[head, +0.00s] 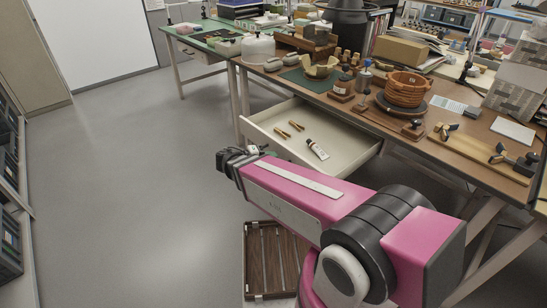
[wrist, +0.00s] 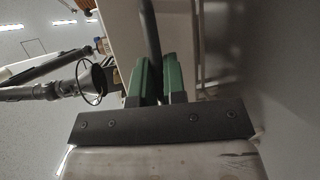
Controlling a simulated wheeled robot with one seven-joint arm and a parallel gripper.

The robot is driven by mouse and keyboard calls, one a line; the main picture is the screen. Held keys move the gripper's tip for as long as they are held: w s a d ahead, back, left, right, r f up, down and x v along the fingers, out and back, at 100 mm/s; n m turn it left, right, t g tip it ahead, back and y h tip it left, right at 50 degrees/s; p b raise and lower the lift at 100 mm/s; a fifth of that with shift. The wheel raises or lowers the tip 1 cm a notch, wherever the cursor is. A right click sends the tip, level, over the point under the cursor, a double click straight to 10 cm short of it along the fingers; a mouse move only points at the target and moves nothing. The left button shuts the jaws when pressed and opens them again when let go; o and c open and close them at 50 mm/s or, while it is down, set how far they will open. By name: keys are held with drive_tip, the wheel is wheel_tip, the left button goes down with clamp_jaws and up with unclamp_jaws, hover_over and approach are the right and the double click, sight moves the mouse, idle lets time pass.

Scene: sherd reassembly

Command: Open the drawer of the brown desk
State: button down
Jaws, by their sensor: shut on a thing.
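The brown desk (head: 345,112) stands across the upper right of the head view. Its pale drawer (head: 347,152) is pulled well out, and its inside shows. Two small brown-handled tools (head: 290,130) and a tube (head: 318,149) lie in it. My gripper (head: 262,152) is at the drawer's front, where my arm partly hides the front face. In the wrist view, the green fingers of my gripper (wrist: 158,78) are shut on a dark bar-shaped handle (wrist: 151,35) in front of the pale drawer front (wrist: 178,25).
The desktop holds a terracotta pot (head: 405,90), a broken bowl (head: 320,68) and several tools. A brown slatted crate (head: 258,270) is on the floor below my arm. A green-topped table (head: 200,40) stands behind. The grey floor (head: 130,170) at left is clear.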

drive_tip(key=c, duration=1.2)
unclamp_jaws()
drive_tip(key=v, duration=1)
drive_tip(key=shift+s+a, duration=0.1)
drive_tip(key=shift+a, duration=0.25)
